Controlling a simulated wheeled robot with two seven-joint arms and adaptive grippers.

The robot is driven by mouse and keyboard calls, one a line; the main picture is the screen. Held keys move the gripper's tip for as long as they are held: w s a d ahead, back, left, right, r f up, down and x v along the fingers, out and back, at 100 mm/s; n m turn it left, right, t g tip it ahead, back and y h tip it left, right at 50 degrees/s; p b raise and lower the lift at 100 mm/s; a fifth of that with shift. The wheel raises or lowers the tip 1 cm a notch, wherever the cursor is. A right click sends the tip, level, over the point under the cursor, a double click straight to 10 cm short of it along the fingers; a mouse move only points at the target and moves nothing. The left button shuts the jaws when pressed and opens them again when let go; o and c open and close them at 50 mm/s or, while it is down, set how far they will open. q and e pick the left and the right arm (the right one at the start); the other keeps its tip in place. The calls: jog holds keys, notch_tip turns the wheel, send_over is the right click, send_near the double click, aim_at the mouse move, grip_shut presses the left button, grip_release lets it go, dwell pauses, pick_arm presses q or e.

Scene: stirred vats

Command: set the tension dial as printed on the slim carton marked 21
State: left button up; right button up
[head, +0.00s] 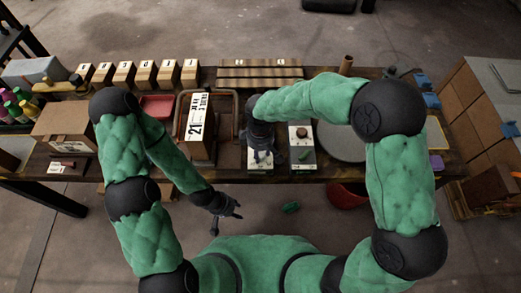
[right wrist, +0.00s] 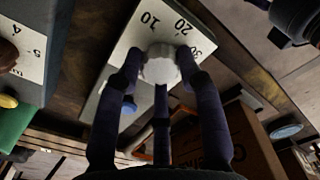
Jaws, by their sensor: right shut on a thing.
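The slim carton marked 21 (head: 202,148) stands on the bench, left of centre in the head view. Its white label carries a sideways 21 and more print too small to read. My right gripper (head: 263,158) is over a pale dial plate (head: 262,177). In the right wrist view its dark fingers (right wrist: 160,85) are shut around a white knob (right wrist: 160,67). The plate (right wrist: 140,32) shows 10, 20 and a partly covered number. The knob's pointer is hidden. My left gripper (head: 226,217) is open and empty in front of the bench edge.
A second plate (head: 302,155) with a brown knob and green part stands right of my right gripper. A red tray (head: 157,107), numbered wooden blocks (head: 145,74) and a grey disc (head: 343,143) share the bench. A red bin (head: 347,196) is below.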

jog(key=shift+a+m, duration=0.1)
jog(key=shift+m, duration=1.5)
jog(key=o, duration=1.1)
jog(key=shift+a, duration=0.1)
notch_tip(320, 180, up, 12)
